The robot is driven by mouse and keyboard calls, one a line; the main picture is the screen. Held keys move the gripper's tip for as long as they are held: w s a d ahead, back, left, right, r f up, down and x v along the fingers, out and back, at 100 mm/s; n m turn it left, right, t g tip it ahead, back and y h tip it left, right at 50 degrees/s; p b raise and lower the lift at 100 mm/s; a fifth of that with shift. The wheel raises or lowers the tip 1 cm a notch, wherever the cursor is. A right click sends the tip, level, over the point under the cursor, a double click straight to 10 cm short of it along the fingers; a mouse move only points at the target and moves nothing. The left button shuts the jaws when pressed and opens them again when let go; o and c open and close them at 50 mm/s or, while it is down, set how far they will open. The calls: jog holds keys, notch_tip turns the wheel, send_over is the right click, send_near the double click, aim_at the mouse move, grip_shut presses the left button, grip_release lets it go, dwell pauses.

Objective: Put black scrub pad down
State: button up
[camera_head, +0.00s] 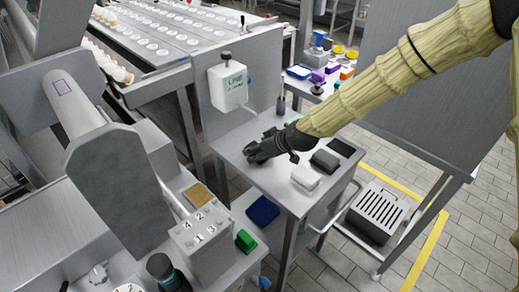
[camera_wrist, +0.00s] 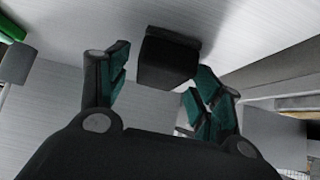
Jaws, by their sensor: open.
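A black block (camera_wrist: 168,58), which looks like the scrub pad, shows in the wrist view on a light grey metal surface. It lies just ahead of and between the spread fingers of my gripper (camera_wrist: 160,75), with a gap visible on either side. In the head view, my gripper (camera_head: 258,152) is low over the small metal table (camera_head: 262,180), left of the other blocks. The fingers are open, with green inner pads.
A white block (camera_head: 305,177), a dark grey block (camera_head: 324,161) and a flat black piece (camera_head: 342,147) stand right of my gripper. A white dispenser (camera_head: 228,86) hangs on the panel behind. A blue item (camera_head: 262,211) lies on the lower shelf. The table's front left is clear.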

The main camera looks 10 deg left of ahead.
jog(key=shift+d+r, duration=0.15)
jog(key=shift+r, duration=0.15)
jog(key=b+v, duration=0.1)
jog(key=v, duration=1)
jog(key=shift+s+d+r, duration=0.2)
